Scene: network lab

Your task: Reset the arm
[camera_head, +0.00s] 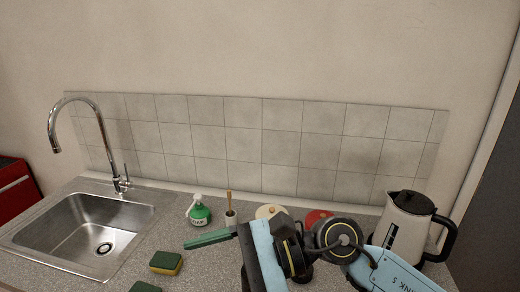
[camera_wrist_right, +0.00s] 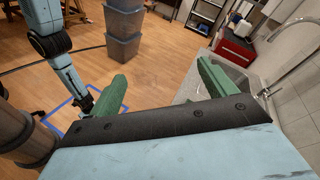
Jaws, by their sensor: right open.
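My right arm comes in from the lower right in the head view, over the counter in front of the kettle. Its right gripper (camera_head: 208,239) has green fingers pointing left, with the kitchen counter below. In the right wrist view the two green fingers of the right gripper (camera_wrist_right: 163,84) stand wide apart with nothing between them. My left arm (camera_wrist_right: 62,70) shows at the left of the right wrist view, hanging over the floor. Its gripper cannot be made out, and the head view does not show it.
A steel sink (camera_head: 85,225) with a tap (camera_head: 100,130) is at left. A green soap bottle (camera_head: 199,211), sponges (camera_head: 166,263) and a brush holder (camera_head: 231,214) stand on the counter. A kettle (camera_head: 408,222) stands at right. Stacked grey bins (camera_wrist_right: 124,30) stand on the floor.

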